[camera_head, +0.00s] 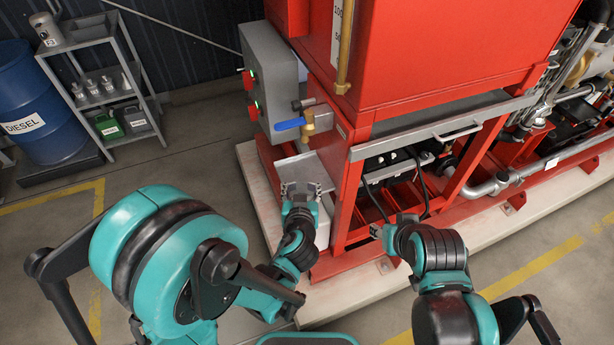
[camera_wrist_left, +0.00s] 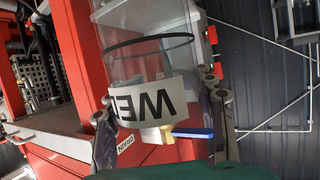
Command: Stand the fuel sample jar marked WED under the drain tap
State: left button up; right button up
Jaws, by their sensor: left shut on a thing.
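The WED jar (camera_wrist_left: 143,70) is clear, with a dark ring and a white label, and fills the middle of the left wrist view. My left gripper (camera_head: 301,188) is shut on it, one finger at each side. In the head view the jar is hard to make out at the fingertips. The brass drain tap (camera_head: 308,124) with a blue lever sticks out from the red frame, above and beyond my left gripper. A grey metal tray (camera_head: 292,168) lies below the tap; I cannot tell whether the jar touches it. My right gripper (camera_head: 390,228) is near the red frame, its opening unclear.
A grey control box (camera_head: 271,75) stands left of the tap. The red tank (camera_head: 430,60) rises above and right of it. A shelf rack (camera_head: 110,85) with small bottles and cans and a blue diesel drum (camera_head: 40,105) stand at the left. Floor between rack and pump is clear.

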pick_arm(q)
jog(key=shift+s+d+r, duration=0.1)
jog(key=shift+s+d, duration=0.2)
jog(key=shift+s, duration=0.25)
jog(key=shift+w+r, duration=0.15)
jog(key=shift+w, duration=0.1)
jog(key=r+x, duration=0.1)
jog(key=x, duration=0.5)
jog(key=r+b+x, duration=0.1)
jog(key=x, duration=0.4)
jog(key=w+r+b+x, duration=0.1)
jog(key=x, duration=0.5)
jog(key=shift+w+f, duration=0.2)
jog(key=shift+w, duration=0.2)
jog(key=shift+r, duration=0.1)
jog(key=shift+s, duration=0.1)
